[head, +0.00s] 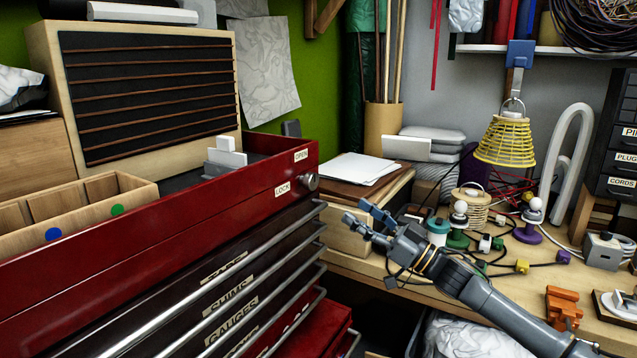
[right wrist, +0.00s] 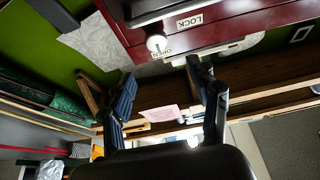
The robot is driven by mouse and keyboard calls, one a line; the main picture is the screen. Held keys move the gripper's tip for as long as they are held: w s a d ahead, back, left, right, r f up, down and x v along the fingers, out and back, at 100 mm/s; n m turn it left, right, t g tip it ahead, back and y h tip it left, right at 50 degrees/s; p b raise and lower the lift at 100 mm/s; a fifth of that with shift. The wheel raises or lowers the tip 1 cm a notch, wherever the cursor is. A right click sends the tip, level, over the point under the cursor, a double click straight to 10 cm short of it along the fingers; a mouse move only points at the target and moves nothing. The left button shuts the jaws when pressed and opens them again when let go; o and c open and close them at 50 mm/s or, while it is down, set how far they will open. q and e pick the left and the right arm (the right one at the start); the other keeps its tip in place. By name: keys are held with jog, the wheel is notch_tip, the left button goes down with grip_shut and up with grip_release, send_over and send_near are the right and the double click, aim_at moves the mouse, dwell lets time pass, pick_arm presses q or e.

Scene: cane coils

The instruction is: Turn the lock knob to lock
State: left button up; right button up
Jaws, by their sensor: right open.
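The lock knob (head: 312,182) is a small round metal knob on the upper right end of the red tool chest (head: 240,215). The LOCK label (head: 283,190) is to its left and the OPEN label (head: 301,155) is above it. My right gripper (head: 357,211) is open and empty, to the right of the knob and a little lower in the head view, apart from it. In the right wrist view the pale knob (right wrist: 156,43) shows beyond the gap between the two spread fingers (right wrist: 160,78), with both labels near it. My left gripper is not in view.
Drawer handle bars (head: 270,245) run along the chest front below the knob. A wooden tray (head: 75,215) and a slatted cabinet (head: 150,90) stand on the chest.

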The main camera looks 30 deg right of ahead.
aim_at(315, 184)
jog(key=p+x, duration=0.1)
jog(key=x, duration=0.4)
jog(key=p+x, duration=0.2)
jog(key=x, duration=0.3)
jog(key=shift+w+d+f, duration=0.15)
jog(key=shift+w+d, duration=0.05)
jog(key=shift+w+a, duration=0.25)
jog(key=shift+w, duration=0.3)
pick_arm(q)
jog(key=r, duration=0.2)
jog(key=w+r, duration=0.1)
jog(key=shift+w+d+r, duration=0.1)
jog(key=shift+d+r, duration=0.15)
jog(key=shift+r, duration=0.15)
pick_arm(e)
jog(key=c, duration=1.2)
